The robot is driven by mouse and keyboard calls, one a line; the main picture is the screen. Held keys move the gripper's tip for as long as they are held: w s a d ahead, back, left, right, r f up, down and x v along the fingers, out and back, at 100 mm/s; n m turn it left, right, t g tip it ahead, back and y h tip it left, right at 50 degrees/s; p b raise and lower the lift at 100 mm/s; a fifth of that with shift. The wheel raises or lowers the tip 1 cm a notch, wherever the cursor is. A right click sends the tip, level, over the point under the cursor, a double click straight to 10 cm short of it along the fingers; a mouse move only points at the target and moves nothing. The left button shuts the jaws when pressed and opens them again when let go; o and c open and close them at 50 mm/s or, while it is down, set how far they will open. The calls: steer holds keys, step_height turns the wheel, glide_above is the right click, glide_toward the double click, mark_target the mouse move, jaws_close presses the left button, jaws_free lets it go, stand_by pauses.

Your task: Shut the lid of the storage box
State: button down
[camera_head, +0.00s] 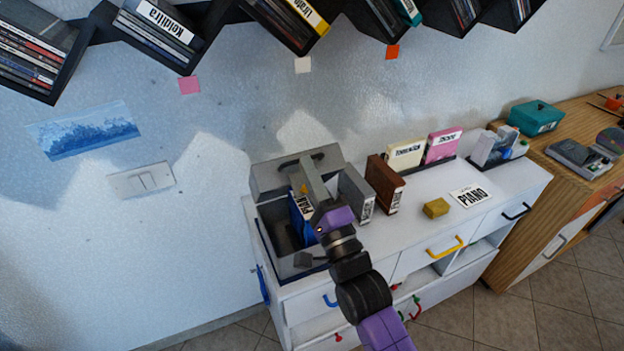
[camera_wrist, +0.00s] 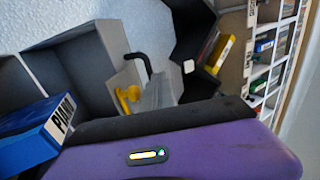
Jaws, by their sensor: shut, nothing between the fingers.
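The grey storage box (camera_head: 262,226) stands at the left end of the white cabinet. Its grey lid (camera_head: 268,180) is raised at the back, leaning near the wall, with a dark handle on top. The lid's hollow inner side (camera_wrist: 75,72) appears in the wrist view. A blue case labelled PIANO (camera_head: 297,226) is upright inside the box; it also shows at the left of the wrist view (camera_wrist: 38,135). My gripper (camera_head: 305,172) is shut and empty, over the box in front of the raised lid. It hides part of the box; whether it touches the lid is unclear.
A grey case (camera_head: 355,192) and a brown case (camera_head: 384,184) stand close right of the box. A yellow block (camera_head: 436,208) and a PIANO card (camera_head: 470,196) lie farther right. Dark zigzag shelves (camera_head: 160,33) hang above.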

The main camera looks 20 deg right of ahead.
steer(key=shift+w+r+g, duration=0.6)
steer(key=shift+w+r, duration=0.1)
steer(key=shift+w, duration=0.35)
steer(key=shift+b+x, duration=0.3)
steer(key=shift+x, duration=1)
steer(key=shift+r, duration=0.2)
steer(key=shift+s, duration=0.1)
